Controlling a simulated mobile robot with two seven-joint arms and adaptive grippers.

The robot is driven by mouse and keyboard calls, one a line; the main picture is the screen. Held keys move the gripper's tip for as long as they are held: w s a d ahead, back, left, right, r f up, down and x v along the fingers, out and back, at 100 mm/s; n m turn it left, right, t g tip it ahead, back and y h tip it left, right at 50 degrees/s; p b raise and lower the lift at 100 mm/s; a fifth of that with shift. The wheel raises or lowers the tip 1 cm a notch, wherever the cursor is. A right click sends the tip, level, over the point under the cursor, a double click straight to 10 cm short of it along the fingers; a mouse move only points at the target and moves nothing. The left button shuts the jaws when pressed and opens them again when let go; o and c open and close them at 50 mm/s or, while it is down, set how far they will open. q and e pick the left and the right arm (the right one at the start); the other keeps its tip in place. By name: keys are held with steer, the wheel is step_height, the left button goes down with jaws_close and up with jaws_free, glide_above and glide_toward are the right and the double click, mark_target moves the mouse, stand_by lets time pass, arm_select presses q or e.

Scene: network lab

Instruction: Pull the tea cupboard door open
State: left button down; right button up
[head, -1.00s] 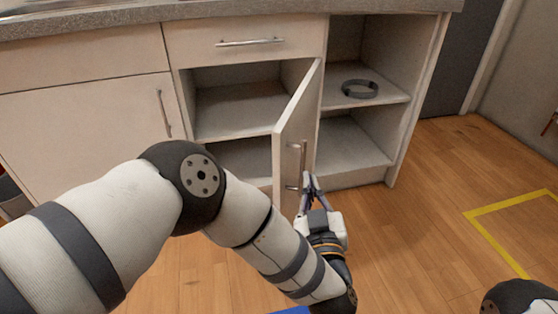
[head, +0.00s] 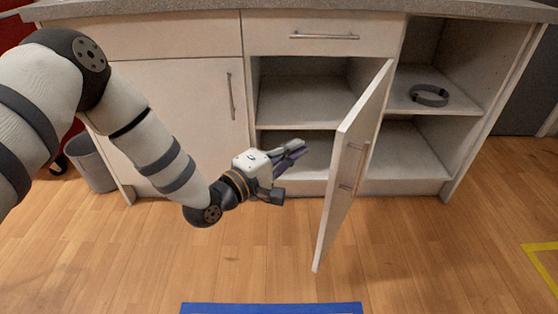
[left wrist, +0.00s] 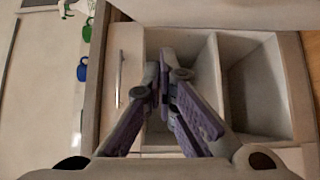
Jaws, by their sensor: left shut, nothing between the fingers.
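The tea cupboard door (head: 347,180) stands ajar, swung out toward me from its right edge. Its bar handle (head: 352,168) is on the face turned to the right. My left gripper (head: 302,147) is to the left of the door, on its inner side, in front of the open compartment (head: 300,100). Its fingers are together, empty, and apart from the door. In the left wrist view the gripper (left wrist: 165,88) points at the cupboard's open compartments. A pale panel along the top there may be the door; I cannot tell. My right gripper is out of view.
A closed door (head: 190,105) and a drawer (head: 325,35) adjoin the opening. Open shelves on the right hold a grey ring (head: 428,95). A grey bin (head: 92,165) stands at left. A blue mat edge (head: 270,308) shows below. The wooden floor in front is clear.

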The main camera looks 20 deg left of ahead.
arm_select(q)
steer(key=shift+w+d, duration=0.25)
steer(key=shift+d, duration=0.55)
steer(key=shift+w+d, duration=0.2)
steer(key=shift+d, duration=0.55)
steer(key=shift+w+d, duration=0.25)
steer(key=shift+d, duration=0.55)
